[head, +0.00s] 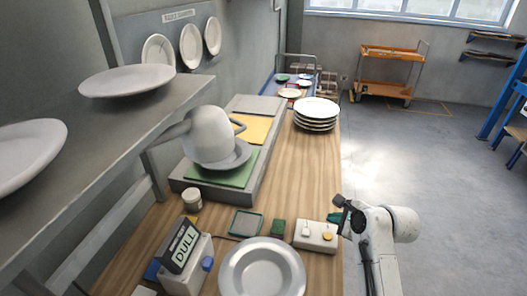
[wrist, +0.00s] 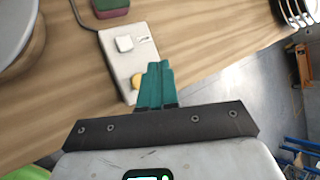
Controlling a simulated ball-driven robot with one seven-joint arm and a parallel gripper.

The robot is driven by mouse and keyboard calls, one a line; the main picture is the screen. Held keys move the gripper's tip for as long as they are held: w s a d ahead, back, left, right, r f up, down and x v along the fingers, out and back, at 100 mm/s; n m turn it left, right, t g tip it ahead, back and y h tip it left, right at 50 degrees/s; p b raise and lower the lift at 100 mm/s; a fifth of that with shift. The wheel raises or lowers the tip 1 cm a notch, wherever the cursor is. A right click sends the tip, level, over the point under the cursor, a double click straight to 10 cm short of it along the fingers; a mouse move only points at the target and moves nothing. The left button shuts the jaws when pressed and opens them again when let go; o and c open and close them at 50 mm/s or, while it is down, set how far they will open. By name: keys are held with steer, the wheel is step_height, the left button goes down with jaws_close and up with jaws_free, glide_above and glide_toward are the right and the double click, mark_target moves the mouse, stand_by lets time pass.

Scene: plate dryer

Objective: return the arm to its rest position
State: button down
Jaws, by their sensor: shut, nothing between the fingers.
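My gripper (wrist: 155,84) shows in the wrist view with its teal fingers together and nothing between them. In the head view my gripper (head: 334,217) is at the right edge of the wooden table (head: 312,170), beside a white control box (head: 316,236). In the wrist view the fingertips overlap the near edge of that box (wrist: 130,60) in the picture; I cannot tell whether they touch it. The box has a white switch and a yellow button. My arm reaches in from the lower right of the head view.
A grey plate (head: 262,270) lies at the table's front. A "DULL" sign (head: 180,246), a green block (head: 278,227) and a green tray (head: 246,222) are nearby. A plate stack (head: 316,113) and a domed machine (head: 209,136) stand farther back. The floor (head: 440,190) to the right is clear.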

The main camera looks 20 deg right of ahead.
steer(key=s+a+f+n+g, duration=0.1)
steer(key=s+a+n, duration=0.3)
steer(key=s+n, duration=0.35)
steer(key=s+a+n+g+h, duration=0.1)
steer(key=s+a+n+g, duration=0.15)
steer(key=s+n, duration=0.55)
steer(key=s+a+f+n+g, duration=0.1)
steer(key=s+a+n, duration=0.45)
steer(key=n, duration=0.45)
steer(key=s+d+f+g+b, duration=0.2)
steer(key=s+f+b, duration=0.3)
steer(key=s+f, duration=0.6)
steer(key=shift+s+d+f+m+g, duration=0.2)
steer(key=shift+m+g, duration=0.25)
steer(key=shift+g, duration=0.4)
